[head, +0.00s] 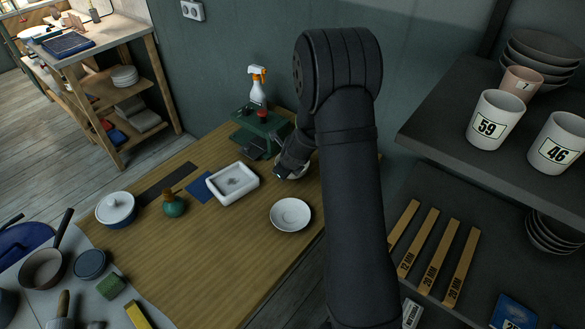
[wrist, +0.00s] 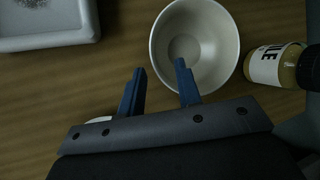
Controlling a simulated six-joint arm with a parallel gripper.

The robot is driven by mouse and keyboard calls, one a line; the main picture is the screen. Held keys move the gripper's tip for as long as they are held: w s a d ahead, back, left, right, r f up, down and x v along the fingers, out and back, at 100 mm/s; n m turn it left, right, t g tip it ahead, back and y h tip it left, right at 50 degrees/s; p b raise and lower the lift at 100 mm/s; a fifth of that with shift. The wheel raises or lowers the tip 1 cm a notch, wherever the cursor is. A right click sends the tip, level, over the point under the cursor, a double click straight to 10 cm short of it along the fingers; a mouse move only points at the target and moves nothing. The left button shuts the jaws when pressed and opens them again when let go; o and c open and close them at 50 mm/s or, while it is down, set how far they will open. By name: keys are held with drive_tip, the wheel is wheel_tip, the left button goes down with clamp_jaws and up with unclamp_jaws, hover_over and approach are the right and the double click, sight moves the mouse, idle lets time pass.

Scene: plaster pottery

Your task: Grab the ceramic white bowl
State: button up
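The white bowl (wrist: 217,72) stands upright and empty in the wrist view, top centre, its inside visible. In the head view my arm and gripper mostly hide it; a pale sliver shows beside the gripper. My gripper (wrist: 159,68) is open with two blue fingers. The right fingertip overlaps the bowl's lower-left inside. The left finger is outside the bowl on the left, so the left rim lies between their lines. I cannot tell how deep the fingers reach. In the head view my gripper (head: 279,174) is low over the table's far right part.
A white rectangular tray (head: 250,185) lies left of the gripper, a white saucer (head: 291,214) nearer. A green stand (head: 262,136) is behind. Dark shelves with cups are right. The table's near middle is clear.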

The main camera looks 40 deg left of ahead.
drive_tip(key=shift+s+x, duration=0.15)
drive_tip(key=shift+x, duration=0.9)
drive_tip(key=shift+s+x, duration=0.15)
drive_tip(key=shift+x, duration=0.85)
drive_tip(key=shift+f, duration=0.1)
clamp_jaws()
